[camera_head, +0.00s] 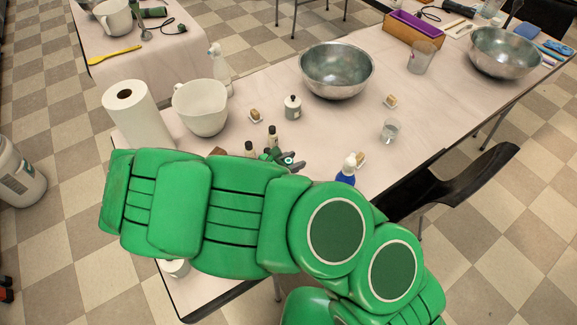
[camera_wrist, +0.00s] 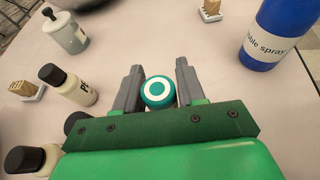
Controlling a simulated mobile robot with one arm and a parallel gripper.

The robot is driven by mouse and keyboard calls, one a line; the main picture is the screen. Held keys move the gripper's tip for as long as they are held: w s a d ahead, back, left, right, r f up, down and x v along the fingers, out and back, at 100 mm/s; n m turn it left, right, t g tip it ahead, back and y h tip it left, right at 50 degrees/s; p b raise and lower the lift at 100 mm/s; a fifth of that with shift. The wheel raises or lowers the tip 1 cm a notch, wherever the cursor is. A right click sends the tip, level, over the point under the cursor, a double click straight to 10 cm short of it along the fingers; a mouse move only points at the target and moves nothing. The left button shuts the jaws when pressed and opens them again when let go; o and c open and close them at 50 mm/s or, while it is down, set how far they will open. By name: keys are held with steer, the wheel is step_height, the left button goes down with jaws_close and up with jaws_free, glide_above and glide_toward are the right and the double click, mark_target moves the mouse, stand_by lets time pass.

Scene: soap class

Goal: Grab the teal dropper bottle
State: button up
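The teal dropper bottle (camera_wrist: 158,92) shows from above in the wrist view, as a round teal top with a white ring. It is between the two grey fingers of my gripper (camera_wrist: 160,70). The fingers are apart, one on each side of it, with a narrow gap at the right finger; contact on the left is unclear. Its lower body is hidden. In the head view the bottle's top (camera_head: 288,160) shows just beyond my green arm, by my gripper (camera_head: 282,156), which is mostly hidden.
Small dark-capped bottles (camera_wrist: 70,85) stand close on the left. A blue spray bottle (camera_wrist: 275,35) stands to the right. A grey lidded jar (camera_head: 292,107), sponges on dishes, a beaker (camera_head: 389,131), a white pitcher (camera_head: 201,108) and a metal bowl (camera_head: 336,72) stand farther back.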

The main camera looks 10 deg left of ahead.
steer(key=c, duration=0.6)
steer(key=shift+o, duration=0.2)
steer(key=shift+r, duration=0.1)
